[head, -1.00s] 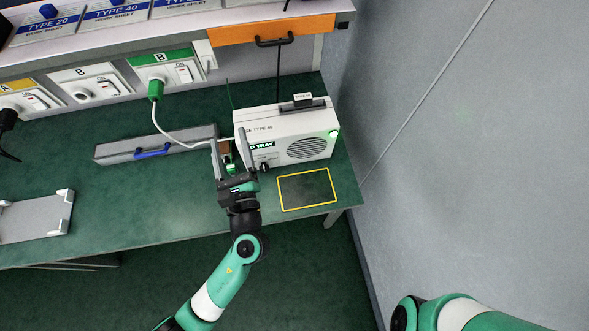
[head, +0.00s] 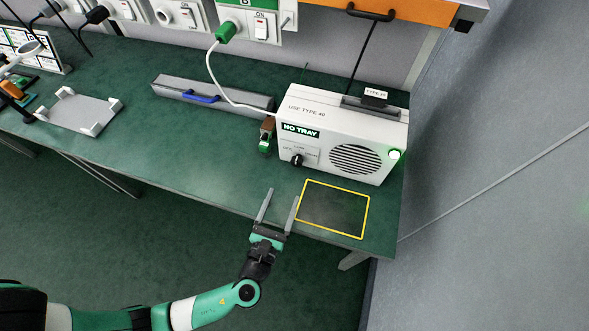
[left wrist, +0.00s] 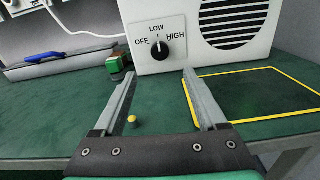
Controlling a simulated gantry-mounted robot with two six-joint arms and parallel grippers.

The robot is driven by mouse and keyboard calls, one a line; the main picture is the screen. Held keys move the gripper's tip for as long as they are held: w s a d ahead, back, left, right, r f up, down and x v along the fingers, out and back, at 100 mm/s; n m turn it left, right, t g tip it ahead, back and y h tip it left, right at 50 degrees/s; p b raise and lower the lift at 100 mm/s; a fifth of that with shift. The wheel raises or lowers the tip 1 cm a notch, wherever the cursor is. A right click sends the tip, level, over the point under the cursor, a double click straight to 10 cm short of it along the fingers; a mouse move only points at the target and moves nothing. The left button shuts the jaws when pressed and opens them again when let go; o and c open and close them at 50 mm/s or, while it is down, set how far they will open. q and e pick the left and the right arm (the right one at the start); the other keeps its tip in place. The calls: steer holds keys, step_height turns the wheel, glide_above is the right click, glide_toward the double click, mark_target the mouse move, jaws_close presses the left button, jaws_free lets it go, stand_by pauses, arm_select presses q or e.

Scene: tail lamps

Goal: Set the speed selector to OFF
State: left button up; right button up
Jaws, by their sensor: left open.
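The speed selector is a black knob (head: 296,160) on the front of a white unit (head: 335,133). In the left wrist view the knob (left wrist: 160,50) sits on a white plate marked OFF, LOW and HIGH. Its white mark points up, about at LOW. My left gripper (head: 281,194) is open and empty at the front edge of the bench, in front of and below the knob, not touching it. In the left wrist view its two fingers (left wrist: 157,80) spread either side below the knob. My right gripper is not in view.
A yellow-outlined square (head: 332,209) lies on the green bench right of my gripper. A small green-and-brown block (head: 266,137) stands left of the unit. A grey case with a blue handle (head: 202,97) lies further left.

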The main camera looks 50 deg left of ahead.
mark_target(296, 165)
arm_select(q)
steer(key=b+x, duration=0.2)
steer(key=x, duration=0.8)
steer(key=shift+w+a, duration=0.15)
steer(key=shift+w, duration=0.25)
jaws_close()
